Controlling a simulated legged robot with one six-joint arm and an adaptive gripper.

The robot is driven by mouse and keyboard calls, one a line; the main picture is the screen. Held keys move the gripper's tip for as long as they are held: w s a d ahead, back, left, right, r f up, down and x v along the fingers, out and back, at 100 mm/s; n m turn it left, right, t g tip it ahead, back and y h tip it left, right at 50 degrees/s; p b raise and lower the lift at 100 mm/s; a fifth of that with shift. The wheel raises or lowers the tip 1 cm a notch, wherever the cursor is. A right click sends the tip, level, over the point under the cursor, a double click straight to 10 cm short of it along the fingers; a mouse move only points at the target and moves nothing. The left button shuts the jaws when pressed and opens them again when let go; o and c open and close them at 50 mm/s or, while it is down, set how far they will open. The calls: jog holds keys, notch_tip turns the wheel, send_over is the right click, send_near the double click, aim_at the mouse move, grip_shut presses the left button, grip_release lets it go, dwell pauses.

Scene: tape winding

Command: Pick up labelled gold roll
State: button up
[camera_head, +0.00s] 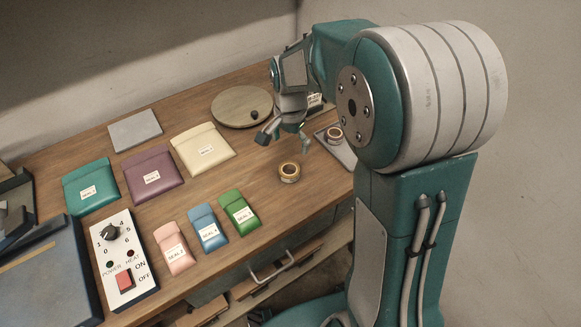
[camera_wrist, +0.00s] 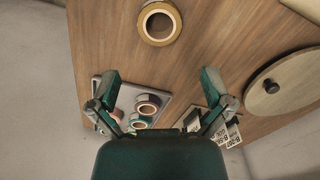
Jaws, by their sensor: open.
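A gold tape roll (camera_head: 289,172) lies flat on the wooden table, near its front edge. In the wrist view the gold roll (camera_wrist: 160,22) is at the top, beyond my fingertips, with its pale core showing. I cannot make out a label on it. My gripper (camera_head: 284,139) is above the table, a little behind the roll and apart from it. In the wrist view my gripper (camera_wrist: 160,80) has its two fingers spread wide with nothing between them.
A grey tray (camera_wrist: 167,97) with a few tape rolls (camera_wrist: 147,104) is at the table's right end. A round wooden disc (camera_head: 238,108) with a dark knob stands behind. Label cards (camera_wrist: 229,131) lie nearby. Several coloured pouches (camera_head: 202,148) and a control box (camera_head: 123,262) are left.

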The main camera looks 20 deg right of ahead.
send_over(289, 174)
jog(key=f, duration=0.4)
jog(key=shift+a+f, duration=0.25)
jog(key=shift+a, duration=0.15)
jog(key=f, duration=0.2)
jog(key=d+f, duration=0.1)
jog(key=f, duration=0.1)
jog(key=shift+s+d+f, duration=0.1)
jog(key=shift+s+f, duration=0.05)
jog(key=shift+f, duration=0.45)
jog(key=shift+a, duration=0.25)
jog(key=shift+c, duration=0.6)
jog(key=shift+a, duration=0.1)
jog(key=c, duration=0.6)
jog(key=shift+o, duration=0.2)
